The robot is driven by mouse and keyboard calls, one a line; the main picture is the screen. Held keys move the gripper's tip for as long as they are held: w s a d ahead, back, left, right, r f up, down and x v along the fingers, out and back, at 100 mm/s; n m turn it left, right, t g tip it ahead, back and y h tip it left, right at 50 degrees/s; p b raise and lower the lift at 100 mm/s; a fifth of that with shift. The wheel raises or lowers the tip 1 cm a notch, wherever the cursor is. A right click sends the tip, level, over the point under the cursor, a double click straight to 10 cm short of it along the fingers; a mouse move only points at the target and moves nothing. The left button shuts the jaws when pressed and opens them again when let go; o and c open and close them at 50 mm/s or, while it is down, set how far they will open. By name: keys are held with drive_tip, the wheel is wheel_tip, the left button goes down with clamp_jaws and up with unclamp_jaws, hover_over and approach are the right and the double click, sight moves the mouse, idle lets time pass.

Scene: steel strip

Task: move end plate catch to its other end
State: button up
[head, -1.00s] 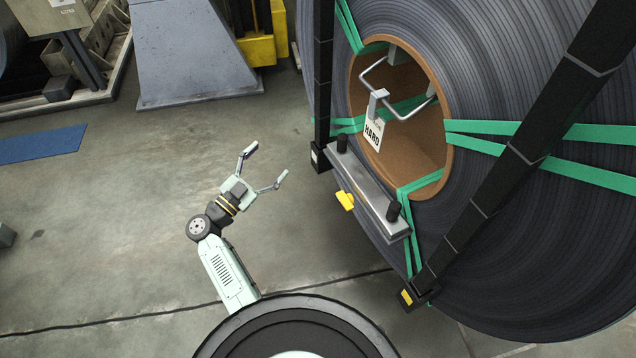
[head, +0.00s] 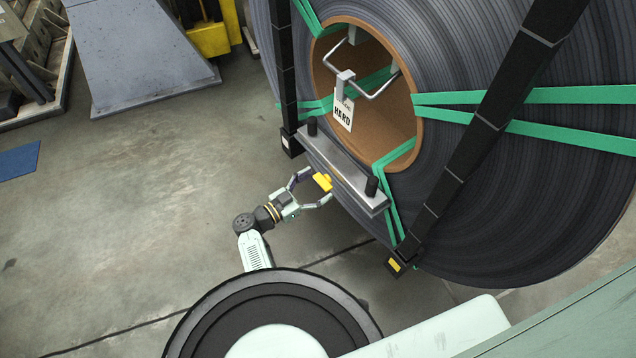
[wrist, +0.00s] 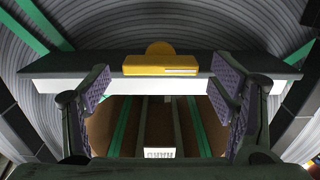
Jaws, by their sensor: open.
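The end plate (head: 345,168) is a grey metal bar with a black knob at each end, set across the front of the coil below its core. The yellow catch (head: 322,182) sits at its near lower side. In the wrist view the catch (wrist: 160,65) shows near the middle of the plate's visible length (wrist: 85,65). My gripper (head: 318,185) is open, its fingers on either side of the catch in the head view. In the wrist view the fingers (wrist: 165,92) stand wide apart, with the catch above the gap between them. I see no finger touching it.
The large steel strip coil (head: 520,60) has green straps (head: 540,96), dark upright bars (head: 500,105) and a brown core (head: 395,125). A tag reading HARD (head: 343,112) hangs there from a metal handle. Bare concrete floor (head: 140,210) lies left.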

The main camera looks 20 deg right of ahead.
drive_tip(key=shift+w+d, duration=0.15)
drive_tip(key=shift+d, duration=0.35)
drive_tip(key=c, duration=1.2)
drive_tip(key=shift+o, duration=0.2)
